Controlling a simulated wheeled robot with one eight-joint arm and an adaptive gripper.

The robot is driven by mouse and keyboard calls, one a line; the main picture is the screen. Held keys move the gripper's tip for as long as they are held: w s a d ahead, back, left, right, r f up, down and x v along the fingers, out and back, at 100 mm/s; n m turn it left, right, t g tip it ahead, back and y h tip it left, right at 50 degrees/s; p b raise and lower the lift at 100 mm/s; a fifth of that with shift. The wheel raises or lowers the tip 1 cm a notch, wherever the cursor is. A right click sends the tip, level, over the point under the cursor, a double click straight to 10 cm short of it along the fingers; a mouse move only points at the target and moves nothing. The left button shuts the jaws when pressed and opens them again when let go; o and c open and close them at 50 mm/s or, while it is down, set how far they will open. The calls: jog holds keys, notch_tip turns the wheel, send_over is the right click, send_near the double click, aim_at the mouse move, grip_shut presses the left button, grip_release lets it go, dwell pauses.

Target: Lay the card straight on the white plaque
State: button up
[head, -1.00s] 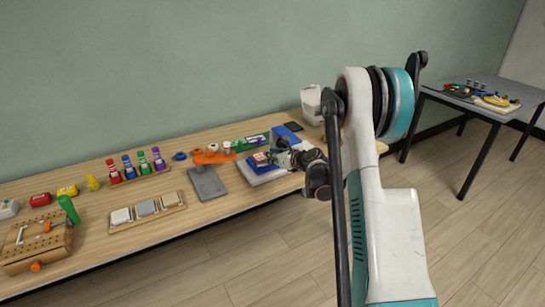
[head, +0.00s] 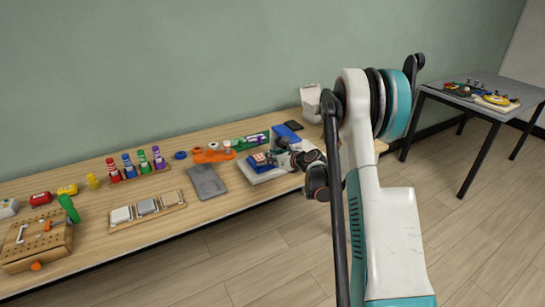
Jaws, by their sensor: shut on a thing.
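The card (head: 258,160), blue with a small orange and pale patch, is over the white plaque (head: 262,178) towards the right end of the bench. The plaque lies flat, and its front edge shows below the card. My gripper (head: 271,157) comes in from the right and is shut on the card's right side. The gripper hides that part of the card. The card looks roughly in line with the plaque, but at this size I cannot tell whether it touches it or is exactly straight.
A grey panel (head: 206,182) lies left of the plaque. An orange part (head: 213,156) and a green item (head: 250,141) lie behind. A blue object (head: 287,132) and a white container (head: 311,102) stand at the back right. Bottles in a rack (head: 137,174) are further left.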

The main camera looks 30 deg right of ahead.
jog(key=o, duration=1)
jog(key=shift+c, duration=0.2)
